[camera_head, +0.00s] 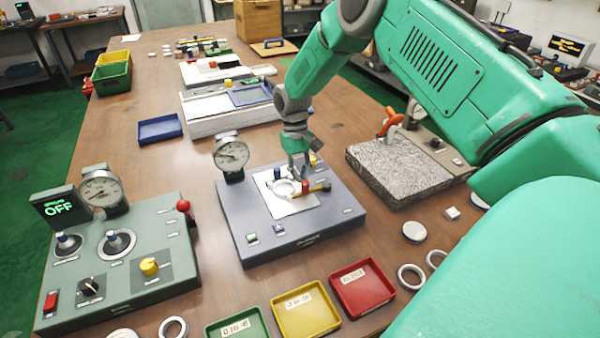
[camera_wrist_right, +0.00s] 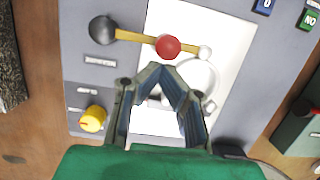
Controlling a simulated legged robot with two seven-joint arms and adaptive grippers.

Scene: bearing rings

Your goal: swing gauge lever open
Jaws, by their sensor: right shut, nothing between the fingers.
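The gauge lever (camera_head: 316,188) is a brass bar on the blue-grey gauge station (camera_head: 238,215). In the wrist view the lever (camera_wrist_right: 134,37) has a black ball at its left end, a red knob (camera_wrist_right: 168,46) along it and a small white ball at its right end. My right gripper (camera_head: 298,178) is over the white plate; in the wrist view its fingertips (camera_wrist_right: 168,72) meet just below the red knob and hold nothing. Contact with the lever cannot be told. A pale ring (camera_wrist_right: 200,75) lies partly hidden behind the fingers. My left gripper is out of view.
A dial gauge (camera_head: 231,154) stands at the station's back left. A green control box (camera_head: 150,215) showing OFF is at left. A granite block (camera_head: 390,166) is at right. Green, yellow (camera_head: 306,311) and red trays and loose rings lie in front.

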